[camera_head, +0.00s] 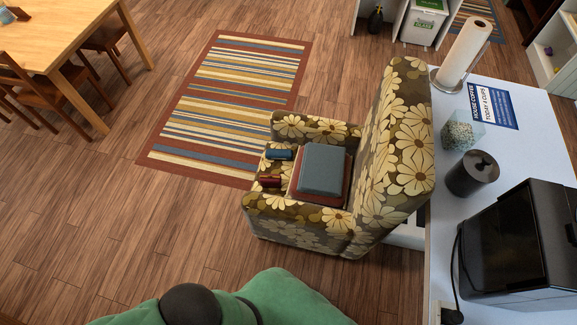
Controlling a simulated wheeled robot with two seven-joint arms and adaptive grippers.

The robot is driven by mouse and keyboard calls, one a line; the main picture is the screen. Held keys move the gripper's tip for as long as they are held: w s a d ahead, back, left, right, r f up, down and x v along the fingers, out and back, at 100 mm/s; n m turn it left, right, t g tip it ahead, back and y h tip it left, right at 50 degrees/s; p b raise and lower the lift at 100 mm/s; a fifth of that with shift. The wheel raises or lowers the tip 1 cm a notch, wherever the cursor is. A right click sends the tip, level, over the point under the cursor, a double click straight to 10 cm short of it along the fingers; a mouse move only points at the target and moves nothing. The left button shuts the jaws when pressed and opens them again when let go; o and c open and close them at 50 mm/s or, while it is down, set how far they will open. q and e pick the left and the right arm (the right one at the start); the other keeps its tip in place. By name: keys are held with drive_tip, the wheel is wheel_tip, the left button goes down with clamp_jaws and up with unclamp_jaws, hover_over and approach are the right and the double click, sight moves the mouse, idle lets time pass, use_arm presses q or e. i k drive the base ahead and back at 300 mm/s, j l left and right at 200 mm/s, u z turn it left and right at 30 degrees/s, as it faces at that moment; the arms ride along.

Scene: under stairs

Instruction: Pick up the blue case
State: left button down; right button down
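A small blue case (279,154) lies on the front part of the seat of a floral armchair (393,150), near its far arm. A small dark red case (270,181) lies on the same seat, a little nearer to me. Both look closed, but they are small in view. Neither of my grippers shows in the head view.
A white counter (533,130) at the right holds a paper towel roll (466,52), a dark canister (472,173) and a black machine (520,240). A wooden table (60,30) with chairs stands at the upper left. A striped rug (230,100) and clear wooden floor lie left of the armchair.

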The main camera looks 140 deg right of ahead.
sight(269, 153)
drive_tip(key=i+z, duration=0.1)
drive_tip(key=z, duration=4.6)
